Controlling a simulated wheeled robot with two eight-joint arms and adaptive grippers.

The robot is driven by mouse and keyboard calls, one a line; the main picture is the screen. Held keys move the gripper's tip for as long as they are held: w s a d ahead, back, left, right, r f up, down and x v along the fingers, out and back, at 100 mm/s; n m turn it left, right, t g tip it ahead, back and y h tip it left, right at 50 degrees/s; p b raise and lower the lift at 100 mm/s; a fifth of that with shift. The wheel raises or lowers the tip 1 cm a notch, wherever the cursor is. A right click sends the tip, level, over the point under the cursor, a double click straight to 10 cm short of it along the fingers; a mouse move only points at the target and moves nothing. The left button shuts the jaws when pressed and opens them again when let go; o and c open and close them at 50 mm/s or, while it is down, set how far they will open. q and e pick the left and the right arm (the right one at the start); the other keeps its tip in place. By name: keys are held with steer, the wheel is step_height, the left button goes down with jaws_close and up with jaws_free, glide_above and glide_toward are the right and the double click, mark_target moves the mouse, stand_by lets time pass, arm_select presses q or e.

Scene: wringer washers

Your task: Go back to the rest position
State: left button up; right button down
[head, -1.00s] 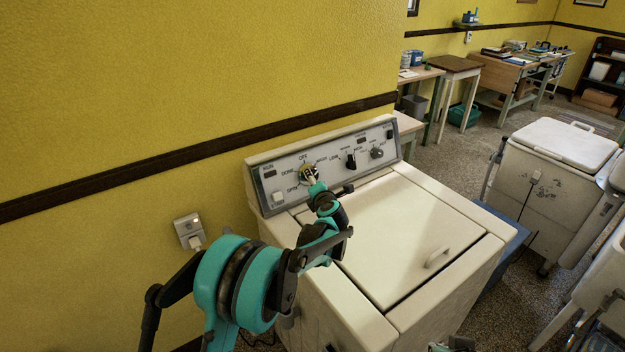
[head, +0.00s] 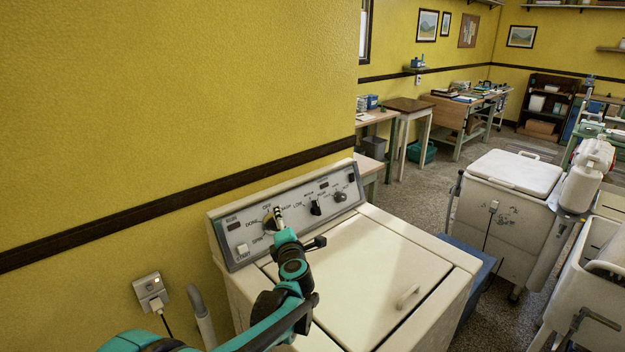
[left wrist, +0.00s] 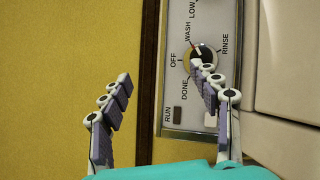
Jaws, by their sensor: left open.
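My left gripper (head: 279,214) is in front of the left end of the washer's control panel (head: 236,249), close to the round selector dial (head: 268,222). In the left wrist view the gripper (left wrist: 163,80) is open, its two fingers wide apart with nothing between them. The dial (left wrist: 208,50) shows there just beyond the tip of the right-hand finger, which covers part of its lower edge. I cannot tell whether they touch. The dial's pointer is near WASH. The cream washer (head: 365,275) has its lid closed. My right gripper is out of view.
A yellow wall (head: 150,90) with an outlet and plug (head: 151,291) is close on the left. A second white machine (head: 500,215) stands to the right, with another partly seen at the right edge. Desks (head: 470,110) line the far wall. Speckled floor lies open between.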

arm_select(q)
steer(key=s+d+r+m+t+h, duration=0.2)
steer(key=s+r+m+h, duration=0.2)
steer(key=s+r+m, duration=0.35)
steer(key=s+d+f+m+g+h, duration=0.1)
steer(key=s+d+m+g+h, duration=0.15)
steer(key=s+m, duration=0.25)
steer(key=s+d+f+m+g+h, duration=0.1)
steer(key=s+d+m+h, duration=0.15)
steer(key=s+m, duration=0.35)
steer(key=s+a+f+m+g+y, duration=0.2)
steer(key=s+a+f+m+g, duration=0.1)
steer(key=s+f, duration=0.5)
steer(key=s+a+f+m+g+y, duration=0.2)
steer(key=s+a+f, duration=0.6)
steer(key=s, duration=0.5)
steer(key=f+m+g, duration=0.1)
steer(key=g, duration=0.1)
steer(key=shift+s+a+g+y, duration=0.25)
steer(key=shift+g+y, duration=0.05)
steer(key=shift+g, duration=0.05)
steer(key=shift+m, duration=0.25)
